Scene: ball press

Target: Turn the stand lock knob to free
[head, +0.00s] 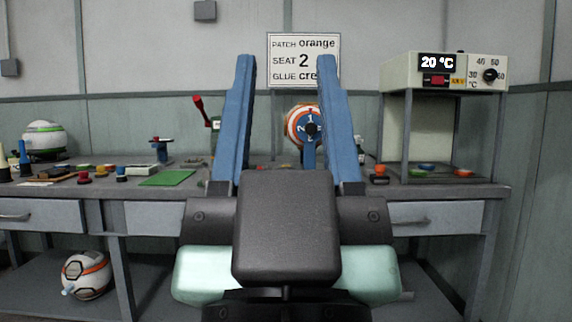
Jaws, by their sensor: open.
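My gripper (282,58) is open, with its two blue fingers raised and pointing away over the bench. Between the fingers, farther back, a round orange, white and blue thing (296,124) stands above the bench. Its blue face carries white marks, of which a "1" and an "N" show. A dark round piece (311,129) sits at the face's middle, above a blue upright (308,155). The right finger hides part of this face. I cannot tell for certain which part is the stand lock knob or which way it is set. My fingers appear apart from it.
A red-handled lever (202,110) stands left of my left finger. The bench (480,188) holds several small parts, a green mat (167,178) and a ball (43,140) at left. A sign (303,66) hangs behind.

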